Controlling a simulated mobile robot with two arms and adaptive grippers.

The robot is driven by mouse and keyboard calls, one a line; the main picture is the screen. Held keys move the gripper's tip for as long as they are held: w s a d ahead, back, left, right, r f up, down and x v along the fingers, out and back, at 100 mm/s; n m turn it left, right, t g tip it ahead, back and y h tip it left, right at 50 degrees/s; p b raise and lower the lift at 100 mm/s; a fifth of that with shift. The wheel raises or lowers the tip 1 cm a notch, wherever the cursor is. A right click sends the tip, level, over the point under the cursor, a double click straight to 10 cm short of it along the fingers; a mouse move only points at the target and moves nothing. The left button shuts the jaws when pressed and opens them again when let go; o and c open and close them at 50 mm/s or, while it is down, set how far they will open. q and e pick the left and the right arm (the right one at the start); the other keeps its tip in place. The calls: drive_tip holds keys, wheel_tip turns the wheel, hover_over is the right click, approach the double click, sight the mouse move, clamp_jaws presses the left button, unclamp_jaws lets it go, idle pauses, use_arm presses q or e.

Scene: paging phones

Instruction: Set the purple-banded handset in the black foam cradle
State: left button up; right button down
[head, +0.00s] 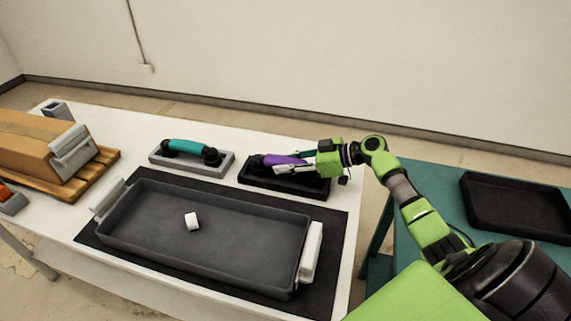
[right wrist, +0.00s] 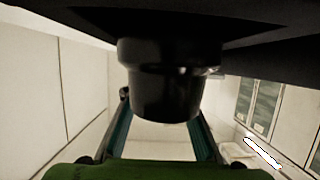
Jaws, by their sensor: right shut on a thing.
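The purple-banded handset (head: 279,160), with a black end at its left, is at the black foam cradle (head: 284,187) on the white table. My right gripper (head: 297,167) reaches in from the right and is shut on the handset. The handset lies over the cradle's back part; I cannot tell whether it rests in it or hangs just above. The gripper hides its right end. In the right wrist view a black rounded end piece (right wrist: 165,80), seemingly the handset's, fills the upper middle. My left gripper is not in view.
A teal-banded handset (head: 187,147) sits in a grey cradle (head: 160,158) to the left. A black tray (head: 515,205) lies on the teal table at right.

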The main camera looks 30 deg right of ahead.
drive_tip(key=shift+r+b, duration=0.1)
drive_tip(key=shift+b, duration=0.25)
idle(0.7)
drive_tip(key=shift+f+b, duration=0.55)
drive_tip(key=shift+b, duration=0.05)
drive_tip(key=c, duration=2)
unclamp_jaws()
drive_tip(key=shift+o, duration=0.2)
drive_tip(key=shift+p+v, duration=0.35)
drive_tip(key=shift+v, duration=5.15)
